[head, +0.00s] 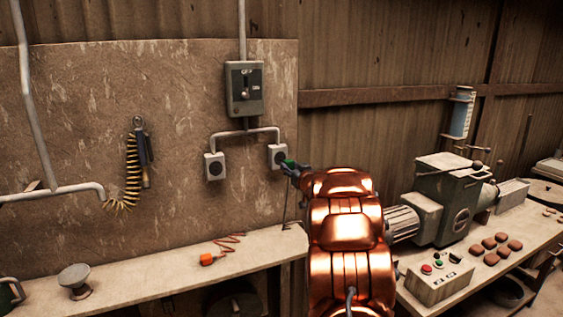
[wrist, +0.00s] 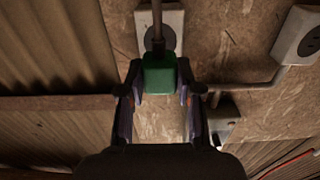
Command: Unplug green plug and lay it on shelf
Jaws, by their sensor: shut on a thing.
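The green plug (head: 289,163) is at the right-hand wall socket (head: 277,154). My gripper (head: 293,171) is shut on it, with my copper arm reaching up from below. In the wrist view the green plug (wrist: 159,74) sits between the two dark fingers, with a dark cord running from it to the top edge. The socket (wrist: 174,20) is right behind it; I cannot tell whether the plug is still seated. The pale shelf (head: 150,276) runs along the wall below the sockets.
An orange plug (head: 207,259) with a coiled cord lies on the shelf. A round metal piece (head: 75,280) stands at its left. The left socket (head: 214,167) is empty, under a grey switch box (head: 244,89). A press machine (head: 452,195) stands at right. Much of the shelf is clear.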

